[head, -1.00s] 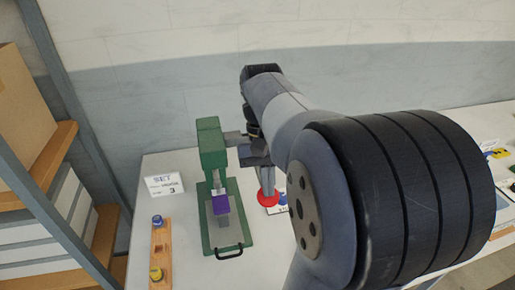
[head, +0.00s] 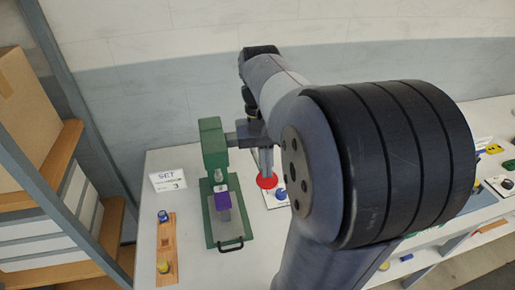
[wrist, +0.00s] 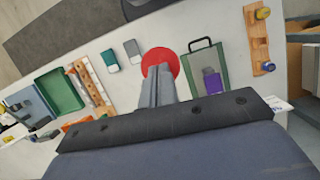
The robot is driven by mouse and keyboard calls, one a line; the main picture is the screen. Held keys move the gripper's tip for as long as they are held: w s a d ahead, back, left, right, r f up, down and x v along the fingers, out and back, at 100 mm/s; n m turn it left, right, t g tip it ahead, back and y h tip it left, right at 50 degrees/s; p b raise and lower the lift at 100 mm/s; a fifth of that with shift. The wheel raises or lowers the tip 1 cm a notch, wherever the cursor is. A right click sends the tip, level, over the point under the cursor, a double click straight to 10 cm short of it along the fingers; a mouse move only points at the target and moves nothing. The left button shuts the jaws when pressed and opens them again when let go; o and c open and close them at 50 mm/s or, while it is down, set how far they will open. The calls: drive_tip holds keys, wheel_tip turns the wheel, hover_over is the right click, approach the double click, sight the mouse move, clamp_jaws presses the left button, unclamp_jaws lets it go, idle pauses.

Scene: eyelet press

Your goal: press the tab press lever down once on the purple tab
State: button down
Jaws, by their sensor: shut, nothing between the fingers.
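My gripper (head: 266,172) is shut and empty, pointing down just right of the press, over the red disc (head: 267,182). In the wrist view my closed fingers (wrist: 157,90) overlap the red disc (wrist: 160,60). Whether they touch the lever bar cannot be told.
A wooden strip (head: 166,248) with blue and yellow knobs lies left of the press, in front of a SET card (head: 167,181). A shelf (head: 50,170) stands at the far left. The wrist view shows a green tray (wrist: 60,90) and small blocks (wrist: 132,47).

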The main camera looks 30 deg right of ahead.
drive_tip(key=shift+p+v, duration=0.85)
drive_tip(key=shift+v, duration=0.7)
drive_tip(key=v, duration=0.3)
drive_tip(key=shift+b+x, duration=0.5)
drive_tip(key=shift+x, duration=1.75)
